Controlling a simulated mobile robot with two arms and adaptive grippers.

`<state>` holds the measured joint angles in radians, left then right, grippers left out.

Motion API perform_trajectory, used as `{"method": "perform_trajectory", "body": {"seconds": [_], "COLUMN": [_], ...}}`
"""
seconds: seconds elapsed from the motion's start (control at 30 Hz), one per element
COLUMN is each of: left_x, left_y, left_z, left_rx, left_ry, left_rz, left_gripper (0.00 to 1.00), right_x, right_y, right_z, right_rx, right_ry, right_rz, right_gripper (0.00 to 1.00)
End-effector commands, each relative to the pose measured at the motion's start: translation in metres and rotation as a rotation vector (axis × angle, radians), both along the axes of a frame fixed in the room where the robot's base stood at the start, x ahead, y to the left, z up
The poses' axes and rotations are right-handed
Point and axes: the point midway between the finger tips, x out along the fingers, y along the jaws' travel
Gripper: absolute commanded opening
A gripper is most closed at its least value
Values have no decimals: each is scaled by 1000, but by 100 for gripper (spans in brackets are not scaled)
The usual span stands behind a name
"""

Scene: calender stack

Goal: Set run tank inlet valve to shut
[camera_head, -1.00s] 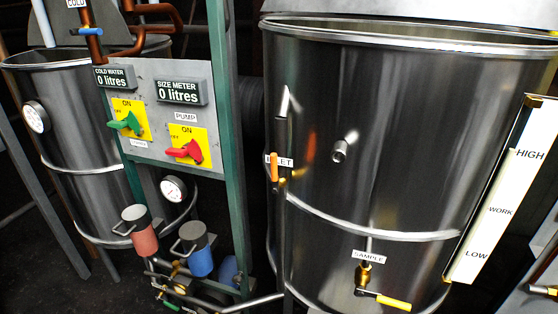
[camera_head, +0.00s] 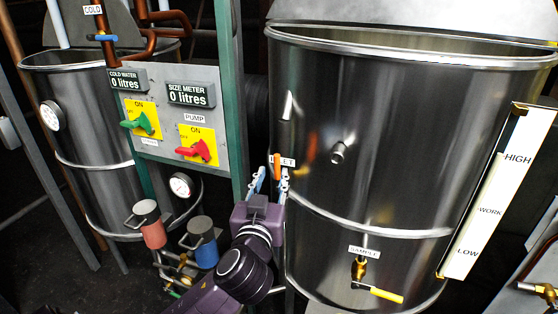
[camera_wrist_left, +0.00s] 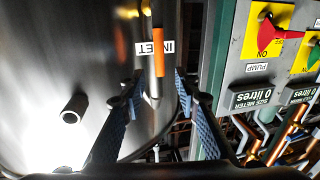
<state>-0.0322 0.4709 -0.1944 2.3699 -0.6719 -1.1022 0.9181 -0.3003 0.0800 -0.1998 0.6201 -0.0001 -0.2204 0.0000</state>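The run tank inlet valve has an orange handle (camera_head: 277,160) that stands upright beside the INLET label (camera_head: 288,162) on the large steel tank (camera_head: 385,125). My left gripper (camera_head: 272,174) is just below the handle in the head view. In the left wrist view its two blue-padded fingers (camera_wrist_left: 159,84) are spread apart, with the handle in line with the gap beyond their tips. I see no finger touching it. The valve body is partly hidden.
A control panel (camera_head: 172,118) with green and red switches stands left of the gripper, on a green post (camera_head: 236,125). Red and blue pump units (camera_head: 203,257) sit low beside my arm. A yellow-handled sample valve (camera_head: 385,295) and a level board (camera_head: 488,195) are to the right.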

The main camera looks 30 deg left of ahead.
Motion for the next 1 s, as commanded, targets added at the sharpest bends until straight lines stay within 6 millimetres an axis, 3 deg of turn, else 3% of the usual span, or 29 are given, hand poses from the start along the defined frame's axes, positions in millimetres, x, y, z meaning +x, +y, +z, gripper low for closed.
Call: {"method": "perform_trajectory", "body": {"seconds": [0.5, 0.97, 1.0], "left_x": [60, 69, 69], "left_y": [27, 31, 31], "left_z": [2, -1, -1], "left_rx": [3, 2, 2], "left_ry": [3, 2, 2], "left_rz": [0, -2, -2], "left_gripper": [30, 30, 25], "right_x": [0, 0, 0], "right_y": [0, 0, 0], "right_z": [28, 30, 30], "right_rx": [0, 0, 0], "right_ry": [0, 0, 0], "right_rz": [0, 0, 0], "right_gripper": [40, 40, 40]}}
